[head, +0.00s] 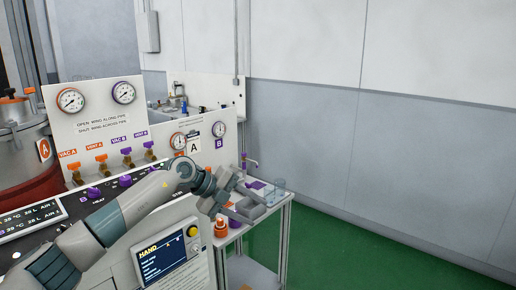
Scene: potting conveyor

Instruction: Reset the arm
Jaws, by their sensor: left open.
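My left arm reaches in from the lower left, and its gripper (262,201) hangs in front of the small side table (281,222). The gripper is open, with nothing visible between its fingers. It hides part of the tabletop and of what stands there. My right gripper is not in view.
A panel with gauges (71,100) and a row of valve handles (97,160) stands behind my arm. A control screen (166,256) is below it. An orange-capped bottle (221,228) and a clear beaker (279,186) stand near the gripper. The green floor (350,245) at right is clear.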

